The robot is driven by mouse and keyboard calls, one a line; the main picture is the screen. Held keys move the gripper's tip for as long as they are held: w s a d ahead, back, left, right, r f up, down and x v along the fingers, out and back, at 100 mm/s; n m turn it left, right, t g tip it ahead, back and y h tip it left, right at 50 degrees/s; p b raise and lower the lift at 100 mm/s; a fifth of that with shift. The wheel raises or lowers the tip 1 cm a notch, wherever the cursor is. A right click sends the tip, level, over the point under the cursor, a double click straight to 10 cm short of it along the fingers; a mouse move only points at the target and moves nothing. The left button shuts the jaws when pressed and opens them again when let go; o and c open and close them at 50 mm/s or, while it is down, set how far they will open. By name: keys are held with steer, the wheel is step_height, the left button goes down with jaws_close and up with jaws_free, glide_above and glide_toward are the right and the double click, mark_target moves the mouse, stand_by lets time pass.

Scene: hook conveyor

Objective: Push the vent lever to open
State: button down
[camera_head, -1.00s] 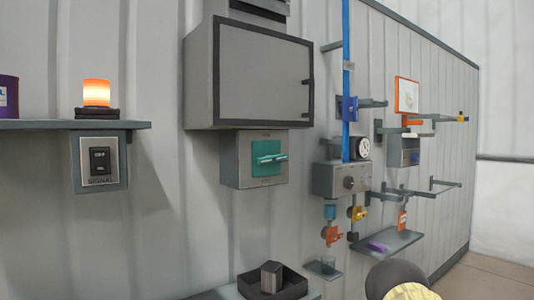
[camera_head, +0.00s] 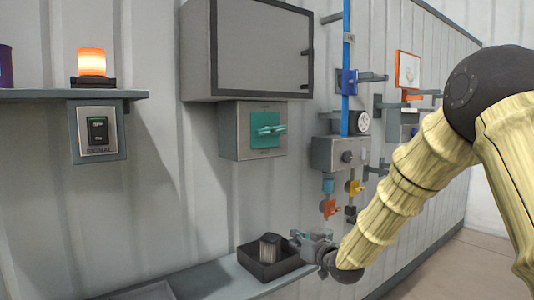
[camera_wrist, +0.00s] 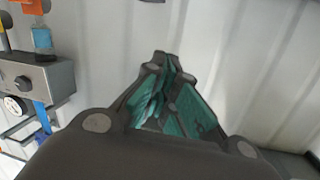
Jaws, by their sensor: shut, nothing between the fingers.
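A teal lever (camera_head: 269,130), apparently the vent lever, sits on a teal plate on a grey wall box (camera_head: 230,131) below the large cabinet. Its handle lies roughly level. The labels above and below it are too small to read. My gripper (camera_head: 297,237) is shut and empty, below and slightly right of the lever, near the dark bin and clear of the lever. In the wrist view my gripper (camera_wrist: 162,60) shows its closed fingers with teal pads before the white wall. The lever cannot be made out in the wrist view.
A dark bin (camera_head: 247,262) holding a grey object stands on the lower shelf (camera_head: 215,285). The grey cabinet (camera_head: 262,45) projects above the lever box. A blue pipe (camera_head: 346,70) and a valve box (camera_head: 325,152) are to the right.

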steer(key=a+r+n+t+y, duration=0.1)
steer(key=a+r+n+y, duration=0.1)
steer(key=r, duration=1.6)
steer(key=a+r+n+t+y, duration=0.1)
steer(key=r+n+y, duration=0.2)
steer(key=r, duration=1.5)
steer(key=shift+s+a+r+t+y, duration=0.2)
steer(key=shift+a+r+t+y, duration=0.15)
steer(key=shift+y, duration=0.15)
step_height(320, 180, up, 3)
steer(key=p, duration=0.5)
glide_above(271, 131)
steer(key=s+a, duration=0.2)
steer(key=s, duration=0.1)
steer(key=shift+d+f+p, duration=0.2)
steer(key=shift+f+p, duration=0.25)
steer(key=shift+f, duration=1.5)
steer(key=shift+d, duration=0.1)
